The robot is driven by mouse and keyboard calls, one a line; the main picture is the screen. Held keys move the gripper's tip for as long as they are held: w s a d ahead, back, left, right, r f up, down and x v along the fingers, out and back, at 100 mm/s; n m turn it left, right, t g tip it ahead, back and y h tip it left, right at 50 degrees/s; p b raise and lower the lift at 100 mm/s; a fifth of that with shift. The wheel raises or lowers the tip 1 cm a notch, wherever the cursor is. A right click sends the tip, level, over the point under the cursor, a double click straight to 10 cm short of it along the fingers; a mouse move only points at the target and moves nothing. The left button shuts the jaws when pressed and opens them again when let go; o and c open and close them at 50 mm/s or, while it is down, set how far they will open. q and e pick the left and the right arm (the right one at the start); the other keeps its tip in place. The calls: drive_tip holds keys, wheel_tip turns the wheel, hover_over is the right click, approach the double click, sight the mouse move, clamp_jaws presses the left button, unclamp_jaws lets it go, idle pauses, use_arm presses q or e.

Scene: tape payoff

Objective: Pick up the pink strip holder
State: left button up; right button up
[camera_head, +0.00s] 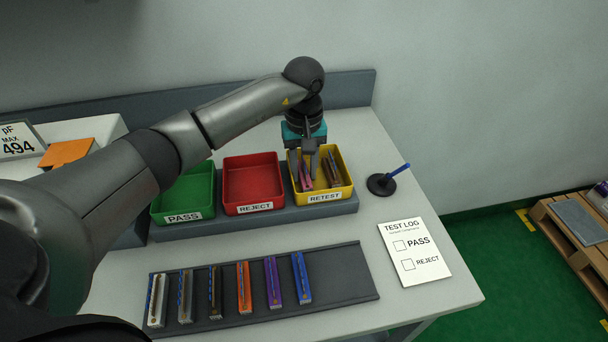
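The pink strip holder (307,182) stands in the left part of the yellow RETEST bin (331,193), partly hidden by my gripper. My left gripper (312,168) reaches down into that bin, with its fingers at the pink holder. I cannot tell whether the fingers are closed on it or only around or beside it. My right gripper is not in view.
A red REJECT bin (253,203) and a green PASS bin (182,218) stand to the left. A dark tray (343,275) in front holds several coloured strip holders. A pen in a round stand (381,185) and a test log sheet (414,252) lie to the right.

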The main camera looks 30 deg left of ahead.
use_arm(q)
clamp_jaws()
drive_tip(key=shift+r, duration=0.1)
idle(0.4)
